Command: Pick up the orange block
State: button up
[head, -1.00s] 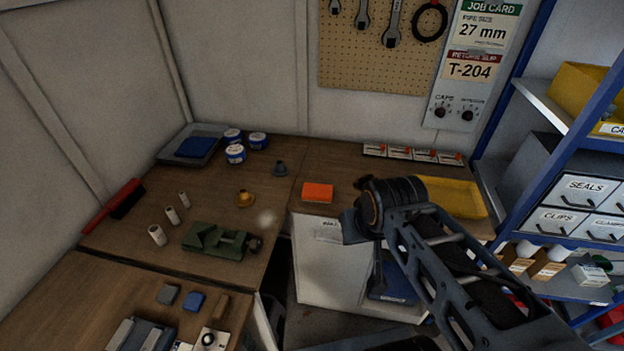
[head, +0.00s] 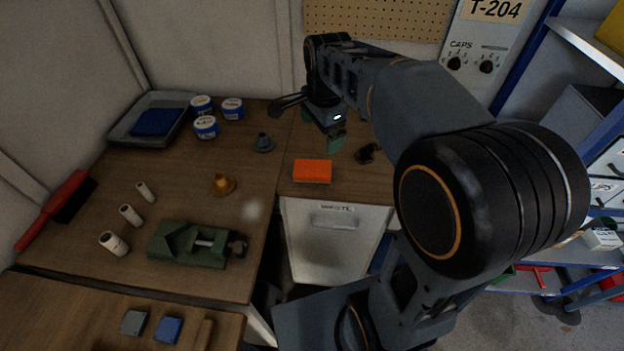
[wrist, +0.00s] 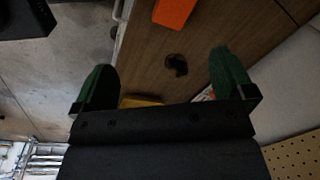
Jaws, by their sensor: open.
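The orange block (head: 312,171) lies flat on the wooden counter, near its front edge above a white drawer unit. It also shows at the top of the wrist view (wrist: 174,12), partly cut off by the frame edge. My gripper (head: 335,141) is above the counter, behind and a little right of the block, apart from it.
A small dark object (head: 366,153) lies right of the block. Left are a grey cone (head: 263,142), a brass-coloured piece (head: 223,184), a green vise (head: 195,244), white-and-blue tubs (head: 205,127) and a grey tray (head: 118,131).

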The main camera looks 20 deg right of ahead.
jog(key=w+f+m+g+b, duration=0.1)
jog(key=w+f+m+b, duration=0.2)
jog(key=w+f+m, duration=0.3)
send_over(313, 167)
jog(key=shift+m, duration=0.4)
notch_tip(313, 167, down, 8)
jog(key=shift+w+r, duration=0.1)
jog(key=shift+f, duration=2.8)
jog(key=shift+c, duration=0.5)
jog(key=c, duration=0.9)
